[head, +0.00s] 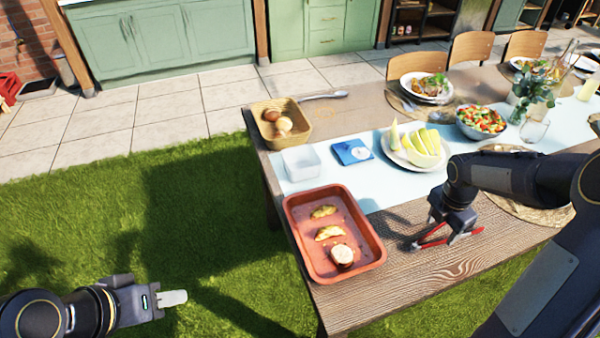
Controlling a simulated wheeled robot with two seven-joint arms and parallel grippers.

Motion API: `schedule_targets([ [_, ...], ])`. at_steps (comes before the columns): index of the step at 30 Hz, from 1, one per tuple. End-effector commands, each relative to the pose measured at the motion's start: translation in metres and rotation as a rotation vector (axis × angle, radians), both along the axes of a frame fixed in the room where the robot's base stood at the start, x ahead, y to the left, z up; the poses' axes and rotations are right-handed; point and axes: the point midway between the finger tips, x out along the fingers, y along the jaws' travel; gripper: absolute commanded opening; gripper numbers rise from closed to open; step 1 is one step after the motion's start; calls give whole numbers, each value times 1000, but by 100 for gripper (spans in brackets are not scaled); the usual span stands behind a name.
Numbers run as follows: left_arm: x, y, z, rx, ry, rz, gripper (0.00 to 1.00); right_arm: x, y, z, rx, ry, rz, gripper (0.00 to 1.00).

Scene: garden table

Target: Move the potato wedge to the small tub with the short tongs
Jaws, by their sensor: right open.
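Two golden potato wedges, one (323,211) behind the other (330,232), lie in a red-brown tray (371,236) at the table's near left corner. A small pale, translucent tub (301,163) stands behind the tray and looks empty. Short tongs with red arms (433,242) lie on the wood to the right of the tray. My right gripper (446,237) is open, pointing down at the tongs; its fingers partly hide them, and I cannot tell whether they touch. My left gripper (172,298) hangs over the grass, away from the table; its finger gap does not show.
A round browned piece (342,256) sits in the tray's near end. Behind are a basket (304,128) with eggs, a blue card (352,152), a plate of melon slices (413,147) and a salad bowl (481,121).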

Motion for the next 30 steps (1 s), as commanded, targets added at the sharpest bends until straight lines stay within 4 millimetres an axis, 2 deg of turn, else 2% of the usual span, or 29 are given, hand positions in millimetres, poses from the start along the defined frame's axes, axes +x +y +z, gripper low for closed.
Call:
schedule_targets([
  [1,0,0,-8,0,0,0,36,0,-1,-13,1,3,0,58],
  [6,0,0,-17,0,0,0,36,1,-3,-29,1,1,-1,58],
  [17,0,0,-18,0,-1,0,36,1,-3,-33,1,1,-1,58],
  [18,0,0,-18,0,-1,0,36,1,-3,-33,1,1,-1,57],
  [25,0,0,-18,0,-1,0,36,1,-3,-33,1,1,-1,26],
  [30,0,0,-18,0,-1,0,36,1,-3,-33,0,1,0,26],
])
